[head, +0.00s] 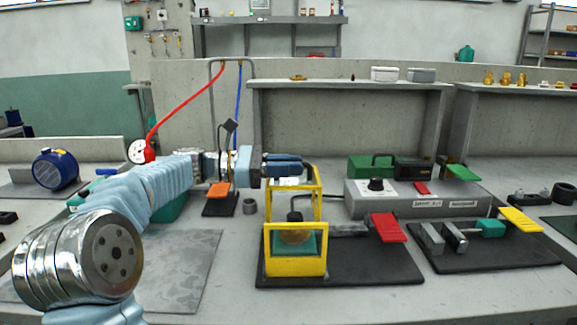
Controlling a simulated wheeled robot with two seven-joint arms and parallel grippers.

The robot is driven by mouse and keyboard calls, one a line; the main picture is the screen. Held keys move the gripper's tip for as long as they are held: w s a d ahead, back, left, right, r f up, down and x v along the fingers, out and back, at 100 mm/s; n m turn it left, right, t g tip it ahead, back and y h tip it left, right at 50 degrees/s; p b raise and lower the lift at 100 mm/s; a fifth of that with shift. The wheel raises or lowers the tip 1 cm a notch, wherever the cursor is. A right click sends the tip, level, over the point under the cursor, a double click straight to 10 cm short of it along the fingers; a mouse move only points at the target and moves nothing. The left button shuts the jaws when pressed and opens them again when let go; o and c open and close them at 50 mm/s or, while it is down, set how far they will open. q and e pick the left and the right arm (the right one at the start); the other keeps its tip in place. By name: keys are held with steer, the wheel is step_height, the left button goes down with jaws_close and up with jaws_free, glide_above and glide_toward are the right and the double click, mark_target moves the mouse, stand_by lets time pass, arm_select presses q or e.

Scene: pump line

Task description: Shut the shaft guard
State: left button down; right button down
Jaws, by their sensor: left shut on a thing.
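The shaft guard (268,205) is a thin yellow frame standing raised behind a yellow box-shaped front frame (296,276). A greenish block shows inside the front frame. Both are on a black base plate (375,272). My left gripper (292,166) reaches in from the left at the raised guard's top edge. Its dark fingers are shut, and they appear to be on a dark handle at the top of the guard; the grip itself is partly hidden. My right gripper is not in view.
A red lever (388,227) stands right of the guard on the same plate. Behind it is a grey control box (440,205) with a black knob. A second black plate (500,255) with a clamp and yellow lever lies right.

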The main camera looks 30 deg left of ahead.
arm_select(q)
steer(key=s+d, duration=0.2)
steer(key=s, duration=0.1)
steer(key=s+d+b, duration=0.1)
steer(key=s+d, duration=0.1)
steer(key=s, duration=0.2)
steer(key=s+d+b, duration=0.1)
steer(key=s+d, duration=0.1)
steer(key=s, duration=0.2)
steer(key=shift+d, duration=0.35)
steer(key=c, duration=1.2)
jaws_free()
steer(key=shift+o, duration=0.2)
steer(key=shift+a+b, duration=0.1)
steer(key=shift+b, duration=0.2)
steer(key=v, duration=1.3)
steer(key=shift+a, duration=0.25)
steer(key=shift+s, duration=0.15)
